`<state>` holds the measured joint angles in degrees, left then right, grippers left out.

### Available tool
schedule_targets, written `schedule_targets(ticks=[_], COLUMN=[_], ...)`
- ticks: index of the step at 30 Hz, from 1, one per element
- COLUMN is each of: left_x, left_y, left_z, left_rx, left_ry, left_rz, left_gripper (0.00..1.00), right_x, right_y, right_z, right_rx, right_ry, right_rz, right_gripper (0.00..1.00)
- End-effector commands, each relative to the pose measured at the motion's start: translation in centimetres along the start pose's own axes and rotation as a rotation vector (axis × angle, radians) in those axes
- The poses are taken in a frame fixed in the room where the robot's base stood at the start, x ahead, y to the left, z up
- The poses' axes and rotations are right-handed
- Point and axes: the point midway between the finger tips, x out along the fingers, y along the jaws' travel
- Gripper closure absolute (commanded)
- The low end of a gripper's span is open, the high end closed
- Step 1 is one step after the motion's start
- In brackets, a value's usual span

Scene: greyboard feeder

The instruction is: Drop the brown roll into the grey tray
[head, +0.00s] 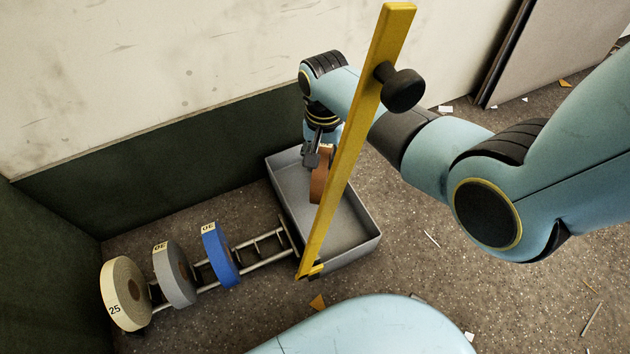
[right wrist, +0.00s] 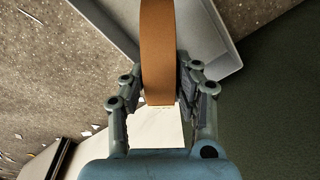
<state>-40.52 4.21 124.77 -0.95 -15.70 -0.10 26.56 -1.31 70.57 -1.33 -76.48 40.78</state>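The brown roll (head: 321,174) is in my right gripper (head: 315,153), over the grey tray (head: 352,224) in the head view. In the right wrist view the roll (right wrist: 158,45) stands between the two fingers (right wrist: 160,85), which press on both its sides. The tray (right wrist: 205,45) shows behind it there. The roll's lower edge seems to be within the tray's outline; I cannot tell whether it touches the floor of the tray. A yellow bar crosses in front of part of the tray. My left gripper is not in view.
A cream roll (head: 123,292), a grey roll (head: 174,274) and a blue roll (head: 220,254) stand on a metal rack (head: 262,247) left of the tray. The yellow bar (head: 352,150) with a black knob (head: 403,90) rises close to my right arm. Scraps litter the floor.

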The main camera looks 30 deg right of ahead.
Motion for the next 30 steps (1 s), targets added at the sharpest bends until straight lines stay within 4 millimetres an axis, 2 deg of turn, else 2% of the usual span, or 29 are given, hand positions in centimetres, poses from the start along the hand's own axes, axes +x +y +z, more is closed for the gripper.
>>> schedule_targets(ticks=[1, 6, 13, 17, 20, 30], left_x=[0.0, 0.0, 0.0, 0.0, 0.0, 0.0], left_y=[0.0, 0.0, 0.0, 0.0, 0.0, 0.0], left_z=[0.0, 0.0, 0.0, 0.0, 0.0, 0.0], left_rx=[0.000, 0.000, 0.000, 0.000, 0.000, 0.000], left_ry=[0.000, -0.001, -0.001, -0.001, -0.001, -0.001], left_rz=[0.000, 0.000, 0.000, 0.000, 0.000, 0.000], left_gripper=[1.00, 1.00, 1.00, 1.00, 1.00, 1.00], right_x=[-0.1, 0.0, 0.0, -0.7, -2.2, -9.5], right_y=[0.0, 0.0, 0.0, 0.0, -0.1, 0.0], right_z=[0.0, 0.0, 0.0, 0.0, -0.1, -0.1], right_rx=[0.000, 0.000, 0.000, 0.000, 0.000, 0.000], right_ry=[0.001, 0.000, -0.001, 0.000, 0.003, 0.003], right_rz=[-0.001, 0.000, 0.001, 0.000, -0.003, -0.002], right_gripper=[0.65, 0.44, 0.44, 0.44, 0.44, 0.44])
